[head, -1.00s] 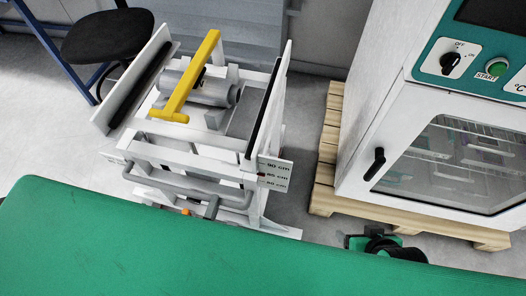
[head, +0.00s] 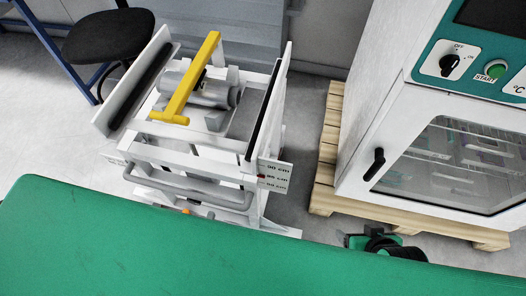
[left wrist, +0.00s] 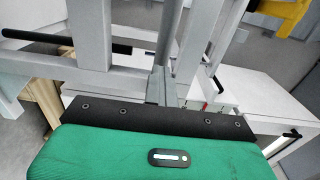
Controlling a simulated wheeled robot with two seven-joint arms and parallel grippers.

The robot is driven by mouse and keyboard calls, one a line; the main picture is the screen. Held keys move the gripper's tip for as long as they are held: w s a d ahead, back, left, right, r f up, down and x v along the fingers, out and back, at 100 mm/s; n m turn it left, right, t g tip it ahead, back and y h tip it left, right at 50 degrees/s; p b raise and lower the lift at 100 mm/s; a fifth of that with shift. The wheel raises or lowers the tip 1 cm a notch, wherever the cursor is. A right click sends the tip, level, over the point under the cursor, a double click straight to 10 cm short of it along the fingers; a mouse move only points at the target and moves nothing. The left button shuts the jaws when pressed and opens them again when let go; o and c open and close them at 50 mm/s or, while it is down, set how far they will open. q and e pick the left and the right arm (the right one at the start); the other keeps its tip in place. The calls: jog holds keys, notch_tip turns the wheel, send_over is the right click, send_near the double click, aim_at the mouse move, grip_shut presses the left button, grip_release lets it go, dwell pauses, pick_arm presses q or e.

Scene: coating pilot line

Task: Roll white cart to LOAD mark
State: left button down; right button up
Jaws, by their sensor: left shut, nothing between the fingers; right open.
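The white cart (head: 195,150) stands upright on the floor in front of me, left of centre in the head view. It bears a grey cylinder (head: 210,92) under a yellow bar (head: 188,82). A grey push handle (head: 190,194) runs along its near side. White frame parts of the cart (left wrist: 88,35) fill the upper left wrist view. My left gripper (left wrist: 160,88) shows there as narrow grey fingers, shut and empty; its exact gap to the handle is unclear. Neither gripper shows in the head view. No LOAD mark is visible.
A white oven (head: 440,150) stands on a wooden pallet (head: 325,180) to the right, with a green-and-black item (head: 385,245) on the floor before it. A black stool (head: 108,38) is behind left. Grey floor (head: 45,120) is open left of the cart.

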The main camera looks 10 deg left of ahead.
pick_arm(q)
jog(key=shift+s+r, duration=0.1)
jog(key=shift+s, duration=1.85)
jog(key=c, duration=1.7)
grip_release()
jog(key=shift+a+p, duration=0.15)
jog(key=shift+p, duration=0.15)
